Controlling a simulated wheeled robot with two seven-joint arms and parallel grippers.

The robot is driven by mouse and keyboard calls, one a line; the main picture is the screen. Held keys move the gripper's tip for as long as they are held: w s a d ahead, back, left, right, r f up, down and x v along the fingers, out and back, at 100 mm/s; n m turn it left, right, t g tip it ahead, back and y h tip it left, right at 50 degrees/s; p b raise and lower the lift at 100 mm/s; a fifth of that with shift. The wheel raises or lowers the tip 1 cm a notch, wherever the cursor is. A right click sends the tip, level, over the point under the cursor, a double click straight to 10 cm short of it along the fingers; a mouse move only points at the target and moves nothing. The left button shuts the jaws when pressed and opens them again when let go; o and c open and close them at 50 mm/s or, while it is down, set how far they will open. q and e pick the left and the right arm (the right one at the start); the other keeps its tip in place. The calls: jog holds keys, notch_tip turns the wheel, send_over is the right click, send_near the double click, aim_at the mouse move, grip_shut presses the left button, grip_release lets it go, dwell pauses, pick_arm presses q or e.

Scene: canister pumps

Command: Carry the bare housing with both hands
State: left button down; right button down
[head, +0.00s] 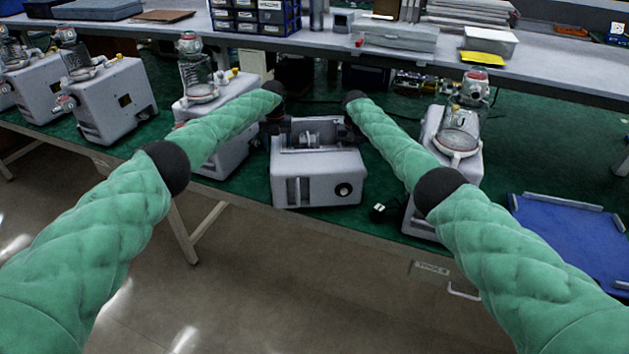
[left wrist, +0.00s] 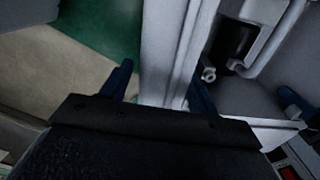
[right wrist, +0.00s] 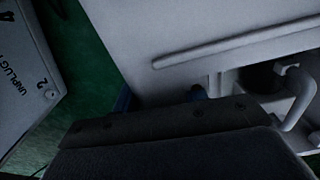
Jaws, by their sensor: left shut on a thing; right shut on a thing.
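The bare housing (head: 318,185) is a pale grey open-topped box at the table's front edge in the head view, with a black round port on its front and inner parts showing. I cannot tell whether its base touches the green mat. My left gripper (head: 276,113) is at its back left; in the left wrist view its blue fingers (left wrist: 160,88) straddle a housing wall (left wrist: 162,45). My right gripper (head: 352,108) is at its back right; in the right wrist view its fingers (right wrist: 160,97) are at the housing wall (right wrist: 150,40), largely hidden by the gripper body.
Assembled pumps with glass jars stand close on the left (head: 205,90) and right (head: 460,135), with more pumps (head: 105,100) farther left. A blue tray (head: 575,240) lies at the right. A small black object (head: 379,210) lies right of the housing. A rear bench holds drawers (head: 255,15).

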pick_arm(q)
jog(key=shift+d+f, duration=0.4)
jog(key=shift+d, duration=0.3)
pick_arm(e)
jog(key=shift+a+f, duration=0.5)
pick_arm(q)
jog(key=c, duration=0.5)
grip_release()
jog(key=shift+f, duration=0.15)
pick_arm(e)
jog(key=c, duration=0.9)
grip_release()
jog(key=shift+f, duration=0.15)
pick_arm(q)
jog(key=shift+o, duration=0.5)
jog(key=shift+s+a, duration=0.1)
jog(key=shift+a, duration=0.05)
pick_arm(e)
jog(key=shift+o, duration=0.5)
jog(key=shift+d, duration=0.1)
pick_arm(q)
jog(key=shift+s+a, duration=0.1)
jog(key=shift+a, duration=0.05)
pick_arm(e)
jog(key=shift+s+d, duration=0.15)
jog(key=shift+d, duration=0.1)
pick_arm(q)
jog(key=shift+a, duration=0.15)
